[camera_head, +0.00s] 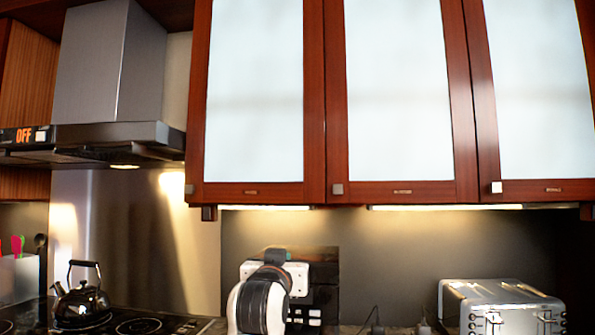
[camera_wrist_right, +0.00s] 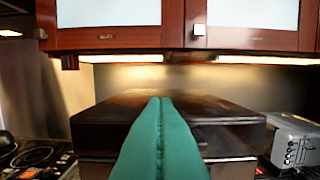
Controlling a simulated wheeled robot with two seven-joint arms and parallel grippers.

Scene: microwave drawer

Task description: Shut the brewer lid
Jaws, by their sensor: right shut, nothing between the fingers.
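The brewer (camera_head: 325,268) is a dark, boxy machine on the counter, partly hidden behind my right arm in the head view. In the right wrist view its dark, glossy lid (camera_wrist_right: 105,112) lies broad and roughly level, with a seam above the body (camera_wrist_right: 235,168). I cannot tell whether the lid is fully closed. My right gripper (camera_wrist_right: 160,100) has its green fingers together and empty, in front of the lid and overlapping it in the view; contact is unclear. In the head view the right gripper (camera_head: 277,257) is seen from behind. My left gripper is out of view.
A silver toaster (camera_head: 500,305) stands to the right of the brewer. A black kettle (camera_head: 82,303) sits on the stove at left, under a range hood (camera_head: 110,140). Closed wall cabinets (camera_head: 400,190) hang above the brewer, with some open space between.

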